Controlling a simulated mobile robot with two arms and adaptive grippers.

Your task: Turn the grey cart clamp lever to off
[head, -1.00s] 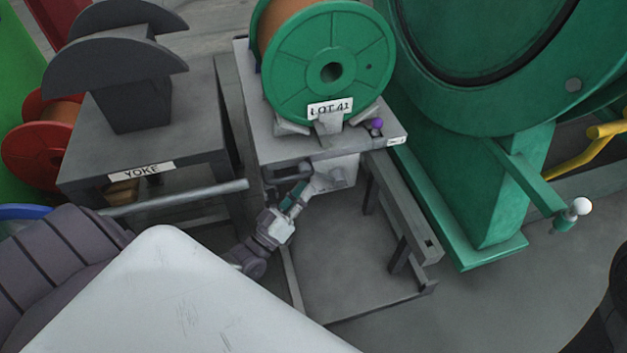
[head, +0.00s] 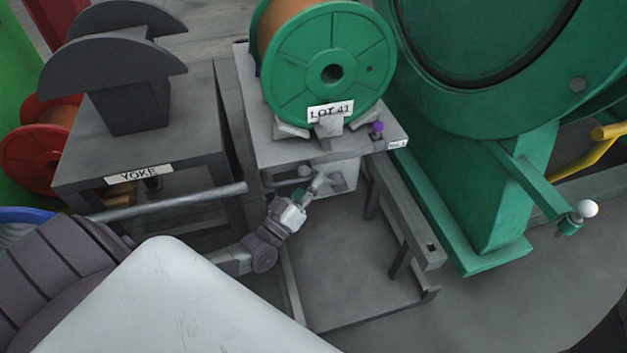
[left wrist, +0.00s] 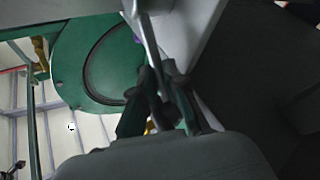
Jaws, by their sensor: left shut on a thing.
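The grey cart (head: 270,150) stands in the middle of the head view, with a green spool on top. The grey clamp lever (head: 321,182) sticks out from a box on the cart's front, under the top. My left gripper (head: 311,193) is shut on the lever's outer end, and its fingers partly hide it. In the left wrist view the lever (left wrist: 149,45) runs as a pale bar from the cart down between the dark fingers (left wrist: 160,98). The lever's pivot and any on or off marking cannot be made out. My right gripper is out of view.
The green spool (head: 350,75) bears a LOT 41 label. A purple knob (head: 377,127) sits on the cart top. A grey YOKE table (head: 195,165) stands left, with a bar jutting toward the cart. Green machinery (head: 490,190) stands close on the right.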

